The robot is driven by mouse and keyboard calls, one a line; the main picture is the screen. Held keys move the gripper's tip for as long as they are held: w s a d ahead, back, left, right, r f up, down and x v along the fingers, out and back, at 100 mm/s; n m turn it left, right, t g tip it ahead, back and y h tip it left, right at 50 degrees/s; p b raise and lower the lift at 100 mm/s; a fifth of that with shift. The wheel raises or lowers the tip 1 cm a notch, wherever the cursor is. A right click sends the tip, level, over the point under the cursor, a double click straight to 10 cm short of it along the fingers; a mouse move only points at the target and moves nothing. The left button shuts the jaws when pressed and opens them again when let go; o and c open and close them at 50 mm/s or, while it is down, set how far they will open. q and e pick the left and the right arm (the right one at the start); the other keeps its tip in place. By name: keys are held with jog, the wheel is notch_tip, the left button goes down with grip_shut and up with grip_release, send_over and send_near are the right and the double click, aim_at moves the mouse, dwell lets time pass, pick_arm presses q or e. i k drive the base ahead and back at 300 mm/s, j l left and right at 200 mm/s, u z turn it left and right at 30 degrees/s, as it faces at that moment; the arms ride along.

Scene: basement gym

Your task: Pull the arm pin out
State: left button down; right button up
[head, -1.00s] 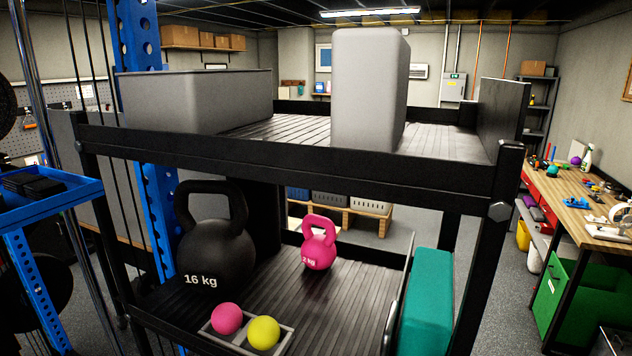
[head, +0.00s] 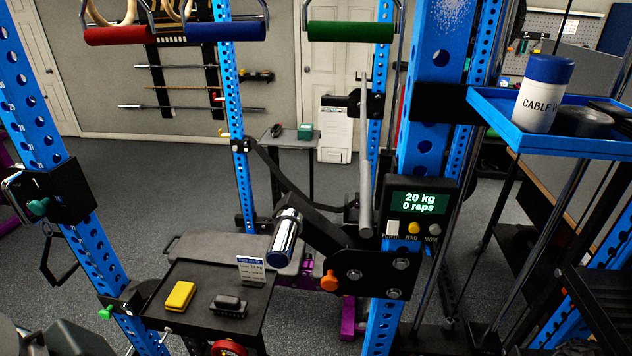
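An orange pin knob (head: 329,281) sticks out of the lower left of a black bracket plate (head: 372,268) on the blue rack upright (head: 428,80). A black arm (head: 318,226) runs from this bracket up and left to a chrome sleeve (head: 286,238). The orange knob is seated against the plate, and its shaft is hidden. Bolt heads show on the plate beside it. Neither of my grippers is in view.
A display (head: 420,203) reads 20 kg, 0 reps above the bracket. A black tray (head: 218,298) with a yellow block (head: 180,296) stands below left. A blue tray (head: 500,120) holds a white, blue-capped can (head: 543,93) at right. Coloured handles hang above.

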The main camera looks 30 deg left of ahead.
aim_at(329, 282)
jog(key=u, duration=0.6)
jog(key=i+j+u, duration=0.3)
jog(key=j, duration=0.2)
jog(key=i+j+u, duration=0.3)
jog(key=i+j, duration=0.05)
jog(key=j, duration=0.05)
